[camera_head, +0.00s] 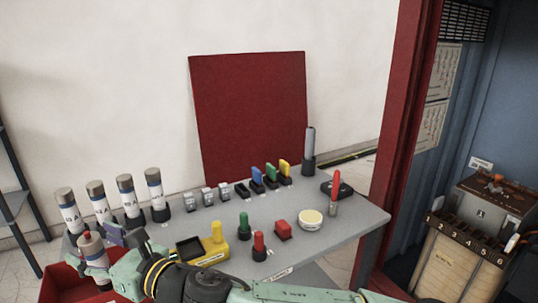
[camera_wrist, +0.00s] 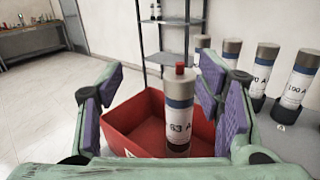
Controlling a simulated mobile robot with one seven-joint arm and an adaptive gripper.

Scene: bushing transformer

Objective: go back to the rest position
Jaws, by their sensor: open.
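My gripper (camera_wrist: 160,92) is open, with its purple-padded fingers wide apart in the wrist view. A white and blue fuse cylinder (camera_wrist: 179,118) marked 63 A, with a grey top, stands upright in view between the fingers, with gaps on both sides. It appears to be in the red bin (camera_wrist: 122,124), though its base is partly hidden. In the head view, my gripper (camera_head: 112,243) is at the lower left beside this fuse (camera_head: 93,251), over the table's left end and the red bin (camera_head: 63,284).
Several similar fuses (camera_head: 128,197) stand in black holders on the grey table (camera_head: 345,214). Coloured plugs, a yellow block (camera_head: 216,240) and a round tin (camera_head: 311,219) lie across it. A red cabinet frame (camera_head: 401,130) and transformer (camera_head: 464,240) stand right. A shelf (camera_wrist: 182,57) is behind.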

